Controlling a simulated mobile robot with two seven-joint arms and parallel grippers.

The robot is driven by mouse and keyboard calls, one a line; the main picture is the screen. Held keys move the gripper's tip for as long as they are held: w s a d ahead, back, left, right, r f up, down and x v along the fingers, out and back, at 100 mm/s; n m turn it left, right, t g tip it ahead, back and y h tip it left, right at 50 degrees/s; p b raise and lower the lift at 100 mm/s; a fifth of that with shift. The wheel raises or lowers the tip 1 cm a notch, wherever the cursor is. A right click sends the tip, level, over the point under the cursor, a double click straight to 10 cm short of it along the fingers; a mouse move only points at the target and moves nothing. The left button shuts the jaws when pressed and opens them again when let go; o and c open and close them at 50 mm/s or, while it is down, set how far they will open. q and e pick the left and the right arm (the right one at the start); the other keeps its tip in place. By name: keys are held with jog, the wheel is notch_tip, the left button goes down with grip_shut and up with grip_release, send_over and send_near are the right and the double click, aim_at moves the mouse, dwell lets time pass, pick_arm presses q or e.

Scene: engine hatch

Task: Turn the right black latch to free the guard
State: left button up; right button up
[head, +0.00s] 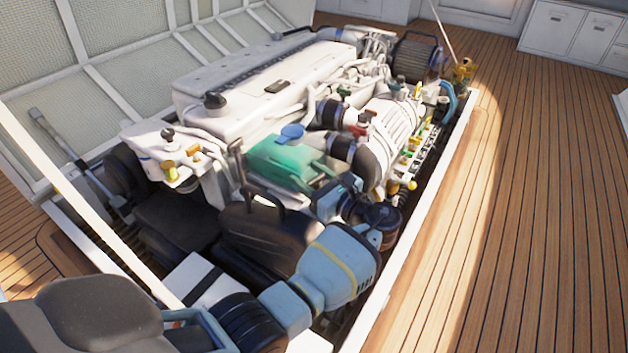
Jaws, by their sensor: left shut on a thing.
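My left arm comes in from the lower left, and its blue forearm with a yellow stripe crosses the front of the engine. My left gripper (325,197) is beyond the dark wrist joint, low in front of the green tank (285,163) with the blue cap. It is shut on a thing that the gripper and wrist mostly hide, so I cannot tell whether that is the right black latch. A black cover with a loop handle (262,228) lies just left of the gripper. I cannot tell whether it is the guard. My right gripper is out of view.
The large white engine (270,80) fills the hatch. Black hoses (345,150) and coloured fittings crowd its right side. A black T-shaped lever (237,158) stands left of the green tank. The white hatch rim (452,150) borders the opening. The wooden deck (540,200) at right is clear.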

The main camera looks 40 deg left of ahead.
pick_arm(q)
jog(key=shift+s+f+n+g+b, duration=0.1)
jog(key=shift+n+g+b, duration=0.65)
jog(key=shift+g, duration=0.45)
jog(key=shift+s+n+g, duration=0.1)
jog(key=shift+n+g, duration=0.35)
jog(key=shift+g, duration=0.25)
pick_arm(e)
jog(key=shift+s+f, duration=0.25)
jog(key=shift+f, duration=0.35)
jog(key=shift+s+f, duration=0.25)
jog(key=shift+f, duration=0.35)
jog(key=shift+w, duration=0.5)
pick_arm(q)
jog(key=o, duration=1)
